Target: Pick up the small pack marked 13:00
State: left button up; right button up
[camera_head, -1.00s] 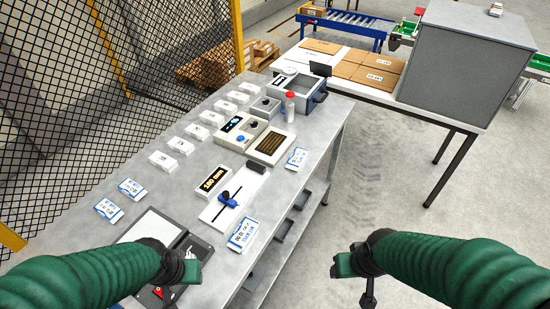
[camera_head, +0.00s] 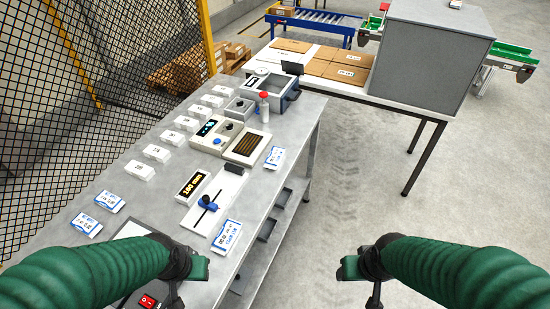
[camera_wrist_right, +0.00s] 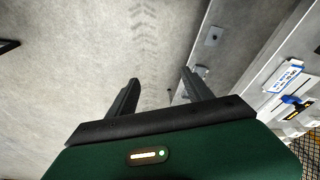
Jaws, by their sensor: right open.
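Several small white packs stand apart in a row along the left side of the grey metal bench (camera_head: 105,185). The nearest pack (camera_head: 139,171), a middle pack (camera_head: 172,137) and the farthest pack (camera_head: 223,91) have dark print on top, too small to read, so I cannot tell which is marked 13:00. My left gripper (camera_head: 190,275) is over the bench's near end, away from the packs; its jaw opening is unclear. My right gripper (camera_head: 360,275) is open and empty over the floor right of the bench. It also shows open in the right wrist view (camera_wrist_right: 158,82).
Blue-and-white labelled cards (camera_head: 226,236) lie on the bench. A display reading about 180 mm (camera_head: 192,185), a blue-knobbed slide (camera_head: 208,203), a red-capped bottle (camera_head: 265,107) and instrument boxes stand right of the packs. A mesh fence (camera_head: 90,90) borders the left.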

aim_at(273, 160)
jog(key=u, duration=0.6)
jog(key=i+l+u, duration=0.3)
jog(key=l+u, duration=0.15)
jog(key=l, duration=0.15)
jog(key=i+l+u, duration=0.2)
jog(key=l, duration=0.15)
jog(key=l+u, duration=0.25)
jog(key=i+l, duration=0.1)
jog(key=l, duration=0.25)
jog(key=i+l, duration=0.1)
jog(key=l, duration=0.65)
jog(key=i+u, duration=0.05)
jog(key=i, duration=0.05)
